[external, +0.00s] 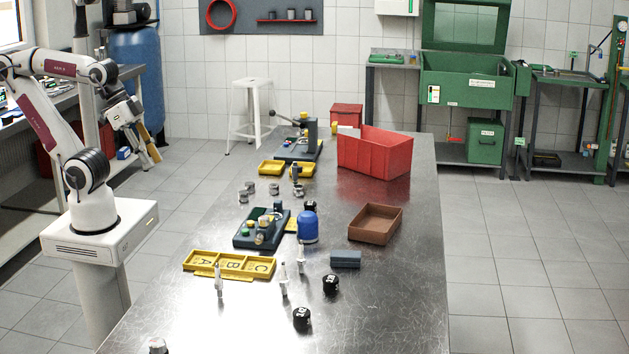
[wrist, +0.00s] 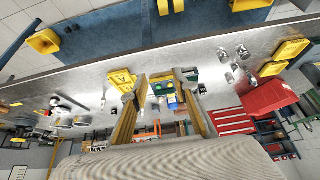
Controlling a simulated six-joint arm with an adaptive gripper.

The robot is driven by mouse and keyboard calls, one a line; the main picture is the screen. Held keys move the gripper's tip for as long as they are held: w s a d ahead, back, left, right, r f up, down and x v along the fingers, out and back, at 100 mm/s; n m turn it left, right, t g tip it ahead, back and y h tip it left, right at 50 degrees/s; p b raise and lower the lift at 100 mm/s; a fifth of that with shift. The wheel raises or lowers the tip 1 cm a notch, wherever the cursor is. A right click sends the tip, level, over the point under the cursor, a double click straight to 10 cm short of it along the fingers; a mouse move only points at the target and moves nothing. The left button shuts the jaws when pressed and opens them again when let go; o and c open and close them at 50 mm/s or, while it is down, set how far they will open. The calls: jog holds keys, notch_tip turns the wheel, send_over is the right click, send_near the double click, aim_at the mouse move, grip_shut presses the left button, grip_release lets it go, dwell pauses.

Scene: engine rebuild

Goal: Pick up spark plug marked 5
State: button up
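Three slim pale upright pieces that look like spark plugs stand on the metal bench in the external view: one in front of the yellow tray (external: 218,280), one at the middle (external: 284,281) and one farther back (external: 301,258). Their markings are too small to read, so I cannot tell which is marked 5. My gripper (external: 148,152) hangs beside the bench's left side, well away from them. In the wrist view its two yellowish fingers are spread apart with nothing between them, so my gripper (wrist: 161,95) is open and empty.
A yellow tray (external: 201,261) lettered B and C lies near the plugs. Black marked cylinders (external: 330,285), a blue jar (external: 307,229), a blue-grey block (external: 345,259), a dark fixture (external: 243,241), a brown box (external: 376,238) and a red bin (external: 360,160) stand around. The bench's right front is clear.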

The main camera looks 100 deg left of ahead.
jog(key=w+d+m+t, duration=0.15)
jog(key=w+d, duration=0.25)
jog(key=w, duration=1.1)
jog(key=m+t+h, duration=0.3)
jog(key=t+h, duration=0.2)
jog(key=h, duration=0.1)
send_near(284, 278)
jog(key=shift+w+d+f, duration=0.25)
jog(key=shift+w+d, duration=0.15)
jog(key=shift+d, duration=0.05)
jog(key=shift+w+d+f+y, duration=0.15)
jog(key=shift+w+d+f, duration=0.1)
jog(key=shift+w, duration=0.3)
jog(key=shift+w+d+f+y, duration=0.15)
jog(key=shift+w+d+f, duration=0.05)
jog(key=shift+w, duration=0.35)
jog(key=shift+w, duration=0.15)
